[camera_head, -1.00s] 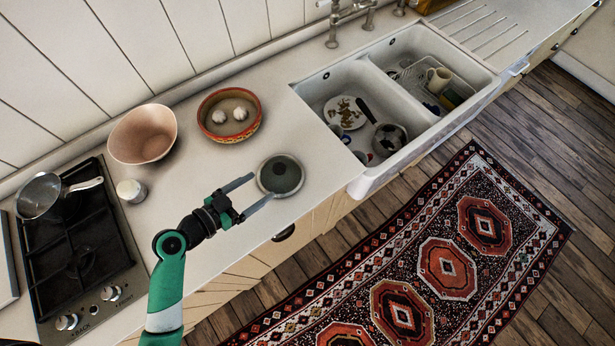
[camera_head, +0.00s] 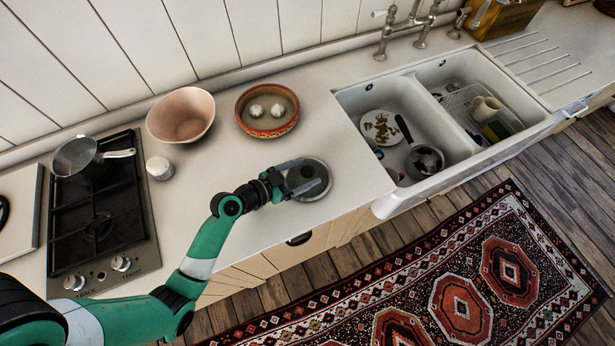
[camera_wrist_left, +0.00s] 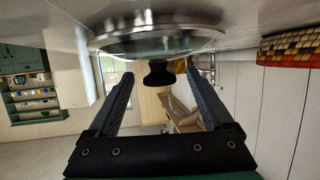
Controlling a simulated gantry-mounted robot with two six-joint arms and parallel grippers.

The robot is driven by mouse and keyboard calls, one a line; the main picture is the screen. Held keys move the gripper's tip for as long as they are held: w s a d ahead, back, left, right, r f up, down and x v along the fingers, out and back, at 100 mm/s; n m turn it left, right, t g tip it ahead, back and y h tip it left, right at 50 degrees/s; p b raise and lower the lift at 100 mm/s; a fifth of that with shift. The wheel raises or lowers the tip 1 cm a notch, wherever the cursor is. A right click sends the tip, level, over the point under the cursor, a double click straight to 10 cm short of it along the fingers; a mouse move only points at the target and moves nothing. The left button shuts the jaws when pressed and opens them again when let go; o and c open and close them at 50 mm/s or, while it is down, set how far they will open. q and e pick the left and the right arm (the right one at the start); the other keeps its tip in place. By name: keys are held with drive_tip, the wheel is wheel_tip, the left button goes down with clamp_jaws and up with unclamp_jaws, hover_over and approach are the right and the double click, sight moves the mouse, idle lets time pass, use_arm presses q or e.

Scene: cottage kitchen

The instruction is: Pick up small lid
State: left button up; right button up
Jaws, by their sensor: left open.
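The small lid (camera_head: 318,172) is round, with a dark or glass middle and a metal rim. It lies flat on the counter in front of the red-rimmed bowl. It shows large at the top of the left wrist view (camera_wrist_left: 160,42), with its dark knob (camera_wrist_left: 158,75) standing up from it. My left gripper (camera_head: 303,176) is open and empty, its fingers reaching over the lid. In the left wrist view the knob sits between the two fingers (camera_wrist_left: 160,92), apart from both. My right gripper is not in view.
A red-patterned bowl (camera_head: 267,130) holds two white bulbs behind the lid. A pinkish bowl (camera_head: 180,116) and a small white jar (camera_head: 159,168) stand left. The stove (camera_head: 100,222) holds a pan (camera_head: 76,156). The sink (camera_head: 385,95) with dishes lies right. The counter around the lid is clear.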

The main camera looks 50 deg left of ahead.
use_arm(q)
drive_tip(key=shift+x, duration=0.8)
drive_tip(key=shift+s, duration=0.1)
clamp_jaws()
drive_tip(key=shift+r, duration=0.15)
